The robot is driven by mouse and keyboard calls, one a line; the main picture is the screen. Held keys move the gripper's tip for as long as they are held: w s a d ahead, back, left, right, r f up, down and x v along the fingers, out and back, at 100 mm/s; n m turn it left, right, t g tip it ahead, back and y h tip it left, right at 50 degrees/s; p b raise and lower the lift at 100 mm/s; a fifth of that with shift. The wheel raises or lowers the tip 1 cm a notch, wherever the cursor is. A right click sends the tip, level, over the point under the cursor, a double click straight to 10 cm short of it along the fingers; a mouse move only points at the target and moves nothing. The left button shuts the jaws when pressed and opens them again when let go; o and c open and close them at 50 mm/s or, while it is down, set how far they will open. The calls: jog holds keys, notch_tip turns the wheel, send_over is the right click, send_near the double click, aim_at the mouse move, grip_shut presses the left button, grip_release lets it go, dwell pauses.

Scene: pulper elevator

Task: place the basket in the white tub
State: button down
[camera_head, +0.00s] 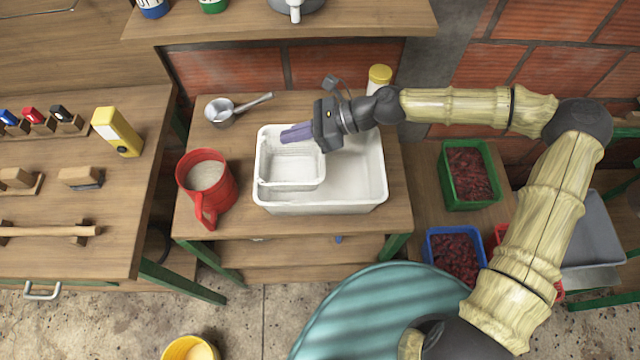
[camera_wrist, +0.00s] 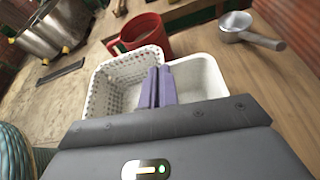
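The white tub (camera_head: 362,176) stands on the small wooden table, with its right part empty. The white perforated basket (camera_head: 291,172) is over the tub's left part, its outline within or close to the tub's rim. I cannot tell whether it rests on the tub's floor. In the wrist view the basket (camera_wrist: 112,92) shows on the left and the tub (camera_wrist: 203,78) on the right. My gripper (camera_head: 290,133) reaches in from the right at the basket's back rim. Its purple fingers (camera_wrist: 159,86) are close together, shut on that rim; the contact is partly hidden.
A red pitcher (camera_head: 207,185) stands left of the tub. A metal saucepan (camera_head: 222,111) lies behind it, and a yellow-lidded jar (camera_head: 379,78) stands behind the tub. Green (camera_head: 469,172) and blue (camera_head: 455,252) crates of red produce are at right. A shelf (camera_head: 290,25) overhangs the back.

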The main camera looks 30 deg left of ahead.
aim_at(296, 151)
notch_tip(296, 151, down, 6)
jog(key=shift+s+a+f, duration=0.1)
dwell(0.4)
jog(key=shift+f, duration=0.15)
jog(key=shift+f+p, duration=0.35)
jog(key=shift+f, duration=1.4)
jog(key=shift+f, duration=0.1)
jog(key=c, duration=1.7)
grip_release()
